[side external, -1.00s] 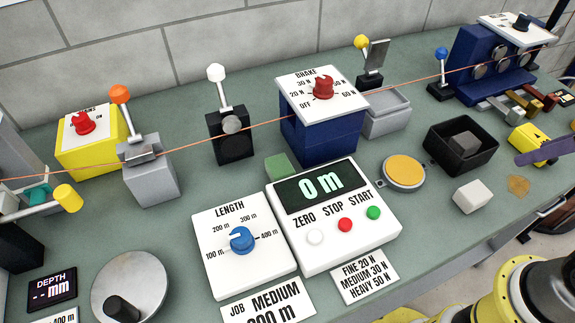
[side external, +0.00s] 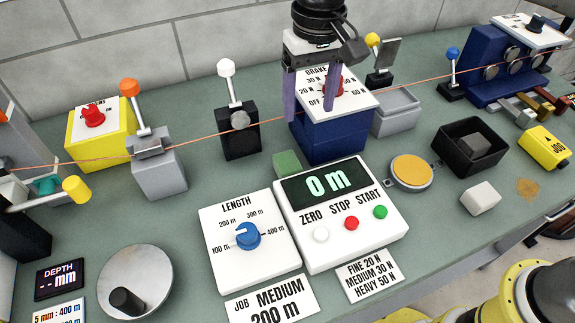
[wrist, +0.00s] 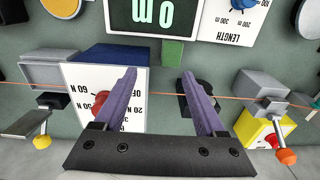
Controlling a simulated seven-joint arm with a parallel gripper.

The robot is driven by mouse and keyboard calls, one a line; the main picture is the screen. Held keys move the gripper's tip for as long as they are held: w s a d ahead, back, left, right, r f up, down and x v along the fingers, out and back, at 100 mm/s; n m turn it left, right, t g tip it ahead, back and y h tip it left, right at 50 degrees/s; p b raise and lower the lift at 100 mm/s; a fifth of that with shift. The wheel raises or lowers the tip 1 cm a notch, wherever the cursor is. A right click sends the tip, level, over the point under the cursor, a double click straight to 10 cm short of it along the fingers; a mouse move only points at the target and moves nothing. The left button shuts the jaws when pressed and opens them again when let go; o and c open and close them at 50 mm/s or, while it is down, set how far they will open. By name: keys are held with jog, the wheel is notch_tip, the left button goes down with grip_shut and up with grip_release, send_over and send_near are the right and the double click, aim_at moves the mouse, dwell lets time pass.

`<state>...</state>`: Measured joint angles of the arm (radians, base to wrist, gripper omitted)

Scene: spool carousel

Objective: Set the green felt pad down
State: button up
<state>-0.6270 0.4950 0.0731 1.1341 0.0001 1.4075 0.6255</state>
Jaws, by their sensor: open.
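The green felt pad (side external: 287,163) is a small green block on the bench, just behind the display box and left of the blue brake box. Its lower part is hidden by the display box in the side view. In the wrist view the pad (wrist: 173,52) shows beyond my fingertips, near the display's edge. My gripper (side external: 311,112) points down with two purple fingers apart and nothing between them. In the side view it overlaps the brake box, above and apart from the pad. The wrist view also shows my gripper (wrist: 159,74) open.
The brake box (side external: 335,138) with its red knob stands close to my fingers. An orange wire (side external: 200,137) runs across the bench. A white-knobbed lever (side external: 236,120) stands to the left. The display box (side external: 340,230) lies in front. A black tray (side external: 440,155) holds a grey block.

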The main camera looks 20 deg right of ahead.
aim_at(290, 168)
jog(key=a+f, duration=0.1)
jog(key=f, duration=0.4)
jog(key=a+f, duration=0.1)
jog(key=f, duration=0.4)
jog(key=a+f, duration=0.1)
jog(key=f, duration=0.4)
jog(key=shift+w+f, duration=0.1)
jog(key=shift+f, duration=0.3)
jog(key=shift+a, duration=0.1)
grip_shut()
jog(key=shift+r, duration=0.1)
